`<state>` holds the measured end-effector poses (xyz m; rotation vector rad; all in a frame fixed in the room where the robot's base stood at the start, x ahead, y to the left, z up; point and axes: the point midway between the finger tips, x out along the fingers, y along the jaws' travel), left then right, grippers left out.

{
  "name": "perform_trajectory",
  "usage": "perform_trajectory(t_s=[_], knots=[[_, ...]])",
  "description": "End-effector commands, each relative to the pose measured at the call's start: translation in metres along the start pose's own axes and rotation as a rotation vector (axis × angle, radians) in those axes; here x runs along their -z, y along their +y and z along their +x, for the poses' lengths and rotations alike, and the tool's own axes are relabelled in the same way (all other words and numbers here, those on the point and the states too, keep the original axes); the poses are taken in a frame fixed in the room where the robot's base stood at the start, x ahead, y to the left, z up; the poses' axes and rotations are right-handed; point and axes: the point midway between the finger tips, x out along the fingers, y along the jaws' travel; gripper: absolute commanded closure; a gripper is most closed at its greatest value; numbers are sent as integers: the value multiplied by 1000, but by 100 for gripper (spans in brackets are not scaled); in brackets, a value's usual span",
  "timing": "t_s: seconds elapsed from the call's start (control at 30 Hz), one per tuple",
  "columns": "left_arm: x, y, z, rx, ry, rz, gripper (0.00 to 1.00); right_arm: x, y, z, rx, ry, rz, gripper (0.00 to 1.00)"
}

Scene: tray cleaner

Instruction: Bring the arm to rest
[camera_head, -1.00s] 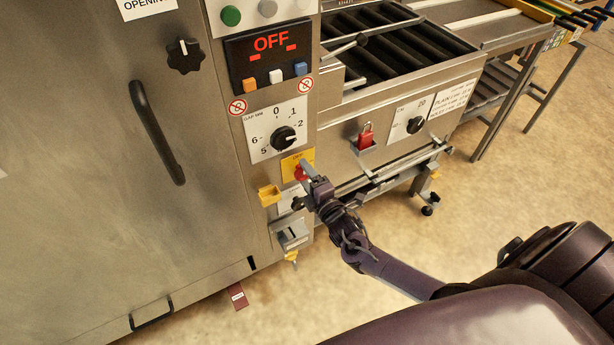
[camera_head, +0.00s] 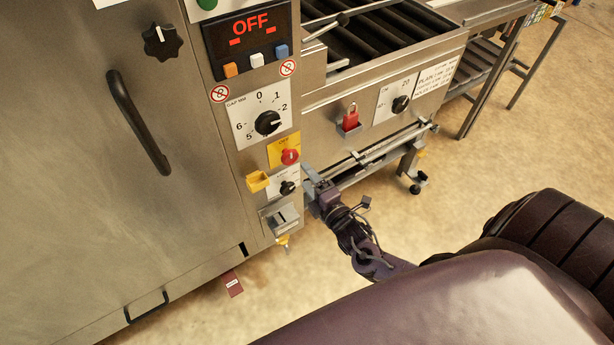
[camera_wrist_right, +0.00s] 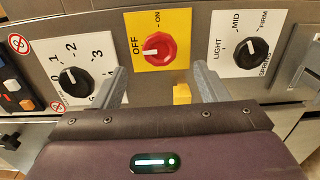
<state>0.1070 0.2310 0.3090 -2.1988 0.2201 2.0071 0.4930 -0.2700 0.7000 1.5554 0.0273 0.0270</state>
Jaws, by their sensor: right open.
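My right arm reaches in from the lower right in the head view. Its gripper (camera_head: 308,187) is just right of the machine's control column, below the red rotary switch (camera_head: 290,157). In the right wrist view the two grey fingers of the right gripper (camera_wrist_right: 161,88) stand wide apart with nothing between them. Beyond them is the red switch on its yellow plate (camera_wrist_right: 180,22), apart from the fingers, its pointer toward OFF. My left gripper is not in view.
The display (camera_head: 250,30) reads OFF. A long black door handle (camera_head: 138,122) stands out at left. Floor (camera_head: 370,200) is open at right.

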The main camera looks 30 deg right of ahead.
Motion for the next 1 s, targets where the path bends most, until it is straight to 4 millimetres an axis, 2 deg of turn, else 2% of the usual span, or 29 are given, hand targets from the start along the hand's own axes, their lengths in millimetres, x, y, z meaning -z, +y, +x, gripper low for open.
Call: perform_trajectory(t_s=[0.33, 0.47, 0.57, 0.67, 0.7, 0.77, 0.8, 0.87, 0.9, 0.97, 1.0], knots=[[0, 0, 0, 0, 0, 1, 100, 0, -1, 0, 2, 0, 0, 33], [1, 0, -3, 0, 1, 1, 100, -4, -20, -4, 56, -16, 42, 33], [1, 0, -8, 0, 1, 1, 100, -12, -63, -18, 181, -57, 146, 33], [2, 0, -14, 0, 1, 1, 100, -20, -126, -49, 360, -140, 309, 33], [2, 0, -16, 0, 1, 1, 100, -21, -153, -66, 437, -183, 380, 33], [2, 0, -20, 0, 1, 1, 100, -22, -190, -94, 547, -255, 485, 33], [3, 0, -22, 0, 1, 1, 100, -20, -213, -115, 618, -306, 554, 33], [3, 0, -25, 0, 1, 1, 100, -16, -244, -148, 719, -390, 653, 33], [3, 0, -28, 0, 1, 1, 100, -11, -263, -173, 785, -449, 716, 33], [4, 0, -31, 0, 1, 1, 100, -2, -288, -211, 878, -543, 807, 33], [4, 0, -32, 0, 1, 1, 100, 4, -302, -236, 936, -607, 862, 33]])
